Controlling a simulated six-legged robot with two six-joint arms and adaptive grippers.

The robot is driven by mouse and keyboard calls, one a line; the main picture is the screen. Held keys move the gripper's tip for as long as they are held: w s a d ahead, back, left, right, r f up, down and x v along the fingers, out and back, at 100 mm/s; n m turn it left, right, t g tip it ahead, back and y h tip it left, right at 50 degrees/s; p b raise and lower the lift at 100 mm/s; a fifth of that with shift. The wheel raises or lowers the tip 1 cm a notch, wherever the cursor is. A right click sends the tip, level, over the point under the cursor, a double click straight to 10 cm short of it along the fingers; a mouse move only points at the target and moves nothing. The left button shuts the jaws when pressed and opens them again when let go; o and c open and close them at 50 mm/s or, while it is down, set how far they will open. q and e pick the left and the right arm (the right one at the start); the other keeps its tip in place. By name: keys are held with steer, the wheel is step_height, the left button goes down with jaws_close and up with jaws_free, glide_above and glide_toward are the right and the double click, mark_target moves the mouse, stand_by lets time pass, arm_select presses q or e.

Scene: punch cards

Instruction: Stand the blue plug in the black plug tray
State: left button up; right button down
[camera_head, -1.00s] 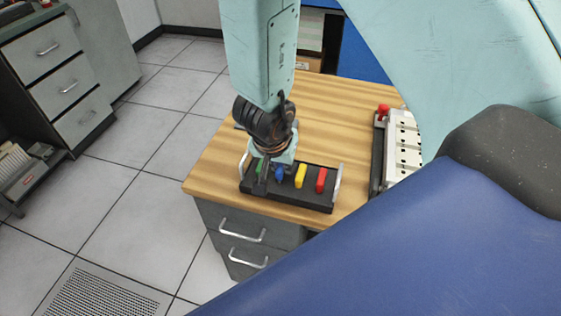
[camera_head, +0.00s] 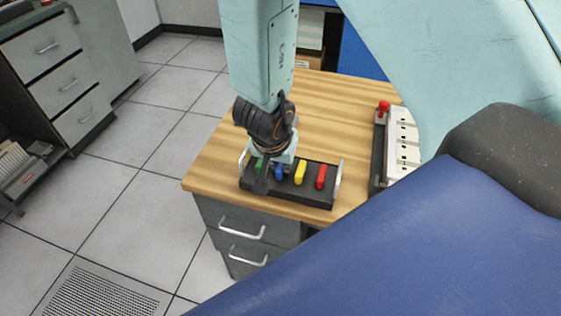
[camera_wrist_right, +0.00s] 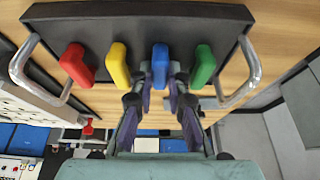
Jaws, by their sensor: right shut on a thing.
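The black plug tray (camera_head: 310,198) stands on the wooden desk near its front left, with a metal handle at each end. The blue plug (camera_head: 279,172) is upright at the tray, between the green plug (camera_head: 259,166) and the yellow plug (camera_head: 300,173). The red plug (camera_head: 321,177) stands at the right end. In the right wrist view the blue plug (camera_wrist_right: 160,66) is between the fingertips of my right gripper (camera_wrist_right: 160,84), which is shut on it. Whether its foot is fully seated is hidden. My left gripper is not in view.
Drawers (camera_head: 243,222) are below the desk's front edge. Clear desk top lies behind the tray.

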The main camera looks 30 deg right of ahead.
mark_target(281, 166)
steer(key=shift+s+f, duration=0.1)
steer(key=shift+f, duration=0.05)
steer(key=c, duration=1.2)
jaws_free()
steer(key=shift+r, duration=5.1)
